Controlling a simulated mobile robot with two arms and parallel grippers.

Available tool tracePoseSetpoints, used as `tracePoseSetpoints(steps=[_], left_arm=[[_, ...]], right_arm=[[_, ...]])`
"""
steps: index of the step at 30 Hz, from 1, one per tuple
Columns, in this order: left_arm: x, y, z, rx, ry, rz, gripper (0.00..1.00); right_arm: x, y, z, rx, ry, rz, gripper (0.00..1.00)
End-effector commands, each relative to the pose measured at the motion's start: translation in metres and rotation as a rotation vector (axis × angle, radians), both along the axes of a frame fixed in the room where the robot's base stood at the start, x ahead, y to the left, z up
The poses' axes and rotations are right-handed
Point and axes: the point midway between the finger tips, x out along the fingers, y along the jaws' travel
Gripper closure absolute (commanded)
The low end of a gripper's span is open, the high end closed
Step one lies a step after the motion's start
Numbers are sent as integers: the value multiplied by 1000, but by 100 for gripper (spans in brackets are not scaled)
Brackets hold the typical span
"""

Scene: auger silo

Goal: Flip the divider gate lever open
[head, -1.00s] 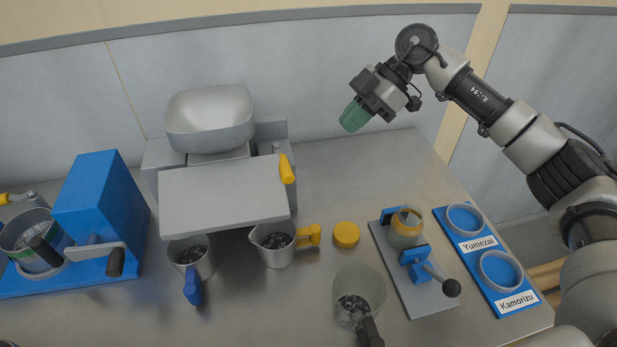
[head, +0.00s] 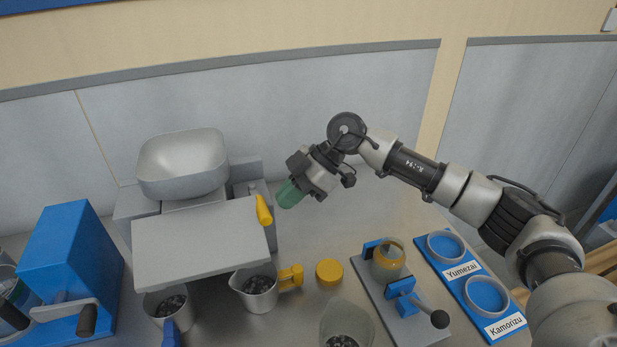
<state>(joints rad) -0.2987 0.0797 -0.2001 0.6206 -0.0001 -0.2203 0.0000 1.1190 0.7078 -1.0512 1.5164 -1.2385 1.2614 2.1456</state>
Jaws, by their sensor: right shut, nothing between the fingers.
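A grey machine with a bowl-shaped hopper (head: 183,162) on top and a flat sloping panel (head: 200,240) in front stands left of centre. A yellow lever handle (head: 264,209), which looks like the divider gate lever, stands nearly upright at the panel's right edge. My right gripper (head: 289,195), with green fingers, is shut and empty. It is just right of and slightly above the yellow handle, with a small gap in the picture; the depth between them is hard to judge. My left gripper is not in view.
A metal cup with a yellow handle (head: 255,289) and one with a blue handle (head: 170,303) stand below the panel, holding dark pieces. A yellow disc (head: 329,272), a jar in a clamp (head: 387,262) and a blue labelled tray (head: 460,268) lie right. A blue machine (head: 70,265) stands left.

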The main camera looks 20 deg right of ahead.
Motion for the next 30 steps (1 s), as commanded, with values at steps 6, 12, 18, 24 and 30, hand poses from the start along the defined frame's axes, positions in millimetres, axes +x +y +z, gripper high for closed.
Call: tracePoseSetpoints(steps=[6,12,18,24,30], left_arm=[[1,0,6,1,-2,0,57],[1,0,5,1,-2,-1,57],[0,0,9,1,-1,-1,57],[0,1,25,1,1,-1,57],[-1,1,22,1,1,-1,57]], right_arm=[[-1,15,0,-1,1,1,100],[-1,15,-1,-1,1,1,100],[-2,17,1,-1,1,1,100],[-5,30,3,-1,2,2,100],[-6,32,-1,1,1,4,100]])
